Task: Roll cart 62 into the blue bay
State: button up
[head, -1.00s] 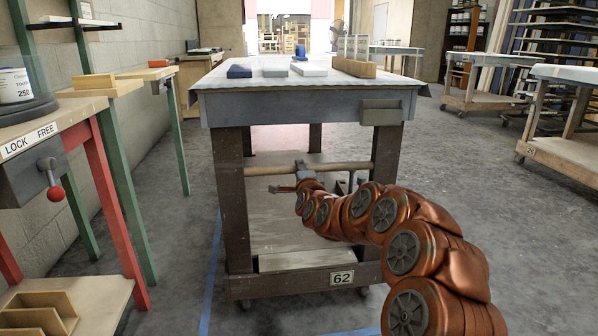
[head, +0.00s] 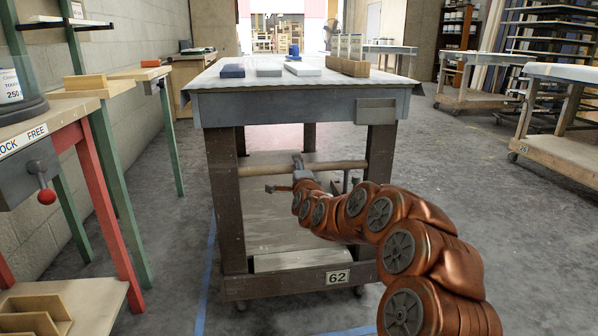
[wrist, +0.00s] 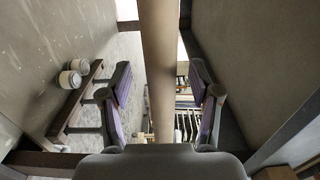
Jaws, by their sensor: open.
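Cart 62 (head: 225,200) stands upright ahead of me, with a grey top, dark legs, casters and a "62" plate (head: 338,277) on its lower front rail. A round wooden bar (head: 345,167) runs across between its legs. My gripper (head: 284,176) is at this bar. In the wrist view the bar (wrist: 158,60) passes between the two open fingers of my gripper (wrist: 161,88), with a gap on both sides. Blue tape (head: 205,275) runs on the floor along the cart's left side, and another strip (head: 350,331) crosses in front of it.
Blocks (head: 268,70) and a wooden rack (head: 347,67) stand on the cart top. Workbenches (head: 75,107) with a red-knobbed lever (head: 46,196) line the left wall. Another cart (head: 562,150) stands at the right. The floor (head: 460,190) between is clear.

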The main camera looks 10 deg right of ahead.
jog(key=s, duration=1.2)
dwell(0.5)
